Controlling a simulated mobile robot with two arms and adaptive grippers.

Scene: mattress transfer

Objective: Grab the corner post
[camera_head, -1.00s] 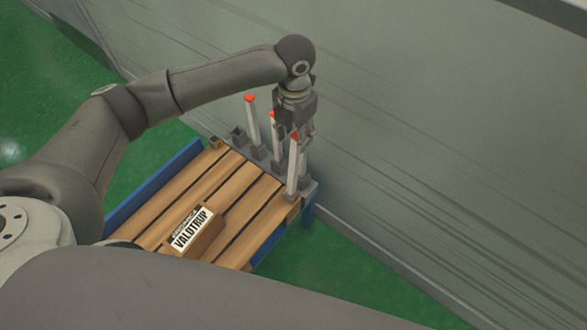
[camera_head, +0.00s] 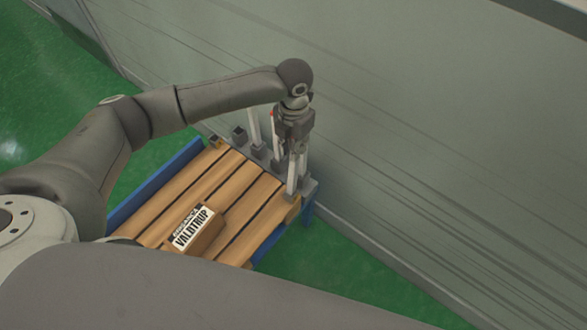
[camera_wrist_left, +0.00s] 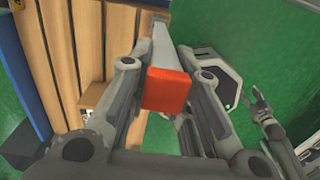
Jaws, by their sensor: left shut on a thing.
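My left gripper (camera_head: 294,152) is over the right end of the wooden pallet (camera_head: 232,192), pointing down. In the left wrist view its two fingers are shut on a pale corner post (camera_wrist_left: 163,48) with a red cap (camera_wrist_left: 166,90). The cap faces the camera and the post runs down between the fingers. In the head view the lower part of the front post (camera_head: 292,178) shows below the gripper, and its top is hidden. Another pale post (camera_head: 255,128) stands behind, left of the gripper. My right gripper (camera_wrist_left: 262,104) seems to show small at the wrist view's right.
A labelled cardboard box (camera_head: 205,236) lies on the pallet's slats. Grey post sockets (camera_head: 240,134) line the pallet's far end. A blue frame (camera_head: 158,182) runs along its side. A grey wall (camera_head: 430,130) stands close behind the gripper. Green floor (camera_head: 335,258) is clear at front right.

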